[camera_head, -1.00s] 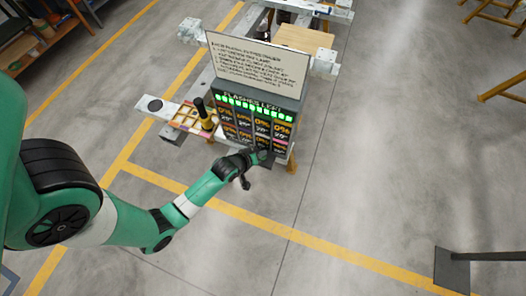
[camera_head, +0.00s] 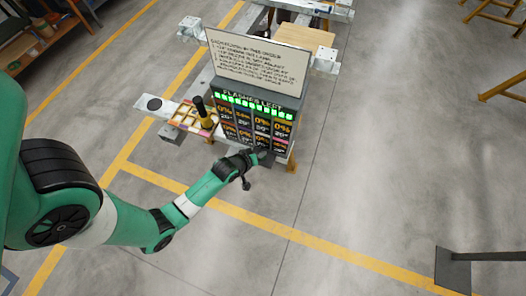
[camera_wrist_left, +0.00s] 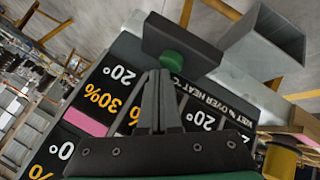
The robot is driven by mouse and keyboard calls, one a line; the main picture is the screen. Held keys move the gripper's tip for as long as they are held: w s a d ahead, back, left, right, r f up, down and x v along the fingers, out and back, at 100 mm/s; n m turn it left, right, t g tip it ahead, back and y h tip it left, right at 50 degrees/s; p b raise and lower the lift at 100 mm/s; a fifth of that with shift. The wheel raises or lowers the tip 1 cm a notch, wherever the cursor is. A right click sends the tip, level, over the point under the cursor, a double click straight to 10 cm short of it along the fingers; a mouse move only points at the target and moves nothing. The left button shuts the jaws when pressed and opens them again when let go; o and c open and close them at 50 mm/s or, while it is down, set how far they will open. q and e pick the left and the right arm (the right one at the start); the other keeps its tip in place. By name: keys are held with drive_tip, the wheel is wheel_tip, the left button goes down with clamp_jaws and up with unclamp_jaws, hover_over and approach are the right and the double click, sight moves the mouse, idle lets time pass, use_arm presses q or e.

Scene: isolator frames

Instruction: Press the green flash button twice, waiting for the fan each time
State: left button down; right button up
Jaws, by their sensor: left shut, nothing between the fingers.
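The dark panel (camera_head: 255,122) carries rows of percentage and degree figures under a row of lit green lamps (camera_head: 253,106) and a "FLASHES LEFT" heading. My left gripper (camera_head: 263,156) is at the panel's lower front edge. In the head view the button is hidden by the gripper. My right gripper is not in view.
A white instruction sign (camera_head: 255,62) stands above the panel. A grey square duct (camera_wrist_left: 265,40) shows in the wrist view.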

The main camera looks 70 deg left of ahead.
use_arm(q)
drive_tip(key=shift+f, duration=0.4)
drive_tip(key=shift+r, duration=0.15)
drive_tip(key=shift+r+p, duration=0.85)
drive_tip(key=shift+r, duration=0.1)
wheel_tip(320, 180, up, 6)
drive_tip(key=p, duration=0.6)
idle(0.5)
